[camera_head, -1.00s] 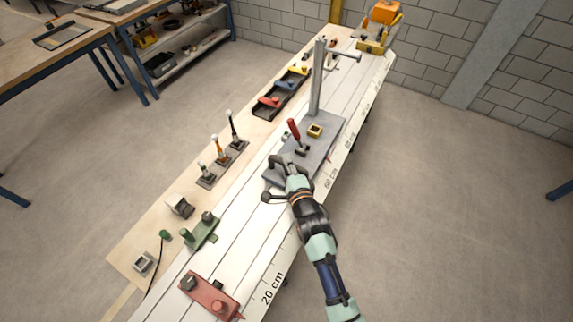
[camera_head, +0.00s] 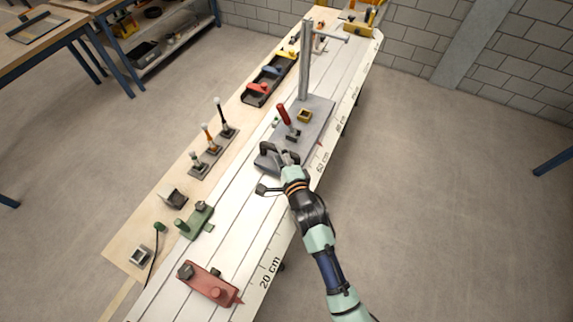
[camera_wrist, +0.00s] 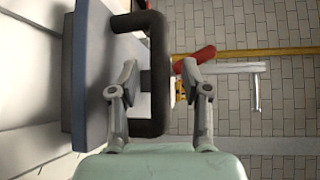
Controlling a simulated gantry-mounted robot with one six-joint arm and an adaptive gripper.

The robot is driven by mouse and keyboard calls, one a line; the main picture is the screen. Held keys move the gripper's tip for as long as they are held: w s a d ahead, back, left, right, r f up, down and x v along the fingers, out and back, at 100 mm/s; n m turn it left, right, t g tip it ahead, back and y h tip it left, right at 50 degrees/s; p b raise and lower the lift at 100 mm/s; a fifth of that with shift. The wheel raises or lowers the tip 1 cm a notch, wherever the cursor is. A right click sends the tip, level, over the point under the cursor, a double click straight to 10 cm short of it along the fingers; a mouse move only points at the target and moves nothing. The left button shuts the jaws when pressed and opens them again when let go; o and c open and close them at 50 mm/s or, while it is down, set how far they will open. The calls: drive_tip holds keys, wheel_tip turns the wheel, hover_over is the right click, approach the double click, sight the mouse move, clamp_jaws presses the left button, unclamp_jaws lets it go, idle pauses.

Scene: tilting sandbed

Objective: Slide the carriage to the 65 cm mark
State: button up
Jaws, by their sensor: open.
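The carriage (camera_head: 318,118) is a grey plate on the white slotted bed, with a tall grey post, a red-handled lever (camera_head: 284,115) and a small yellow-rimmed block. A black bar handle (camera_wrist: 157,105) stands at its near end. My gripper (camera_head: 277,172) is at this near end; in the wrist view my gripper (camera_wrist: 158,72) has its fingers apart on either side of the handle, with visible gaps.
A red block (camera_head: 208,285) and a green block (camera_head: 196,221) sit on the near bed. Upright handles (camera_head: 208,140) and a black tray (camera_head: 268,82) line the left board. A yellow fixture (camera_head: 358,27) stands at the far end. Floor right of the bed is clear.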

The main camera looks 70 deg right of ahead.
drive_tip(key=v, duration=0.9)
drive_tip(key=shift+s+a, duration=0.25)
drive_tip(key=shift+a, duration=0.05)
drive_tip(key=shift+r, duration=0.1)
drive_tip(key=w+a+r+n+t+y, duration=0.2)
drive_tip(key=w+a+r+n+y, duration=0.5)
drive_tip(key=w+a+n, duration=0.55)
drive_tip(key=s+a+r+n+y, duration=0.1)
drive_tip(key=a+r+n+y, duration=0.25)
drive_tip(key=a+n, duration=0.6)
drive_tip(key=a+r+n+y, duration=0.2)
drive_tip(key=a+r+n, duration=0.35)
drive_tip(key=a, duration=0.75)
wheel_tip(320, 180, up, 26)
drive_tip(key=n+p, duration=0.1)
drive_tip(key=p, duration=2.7)
drive_tip(key=shift+s+d+f, duration=0.15)
drive_tip(key=shift+d, duration=0.25)
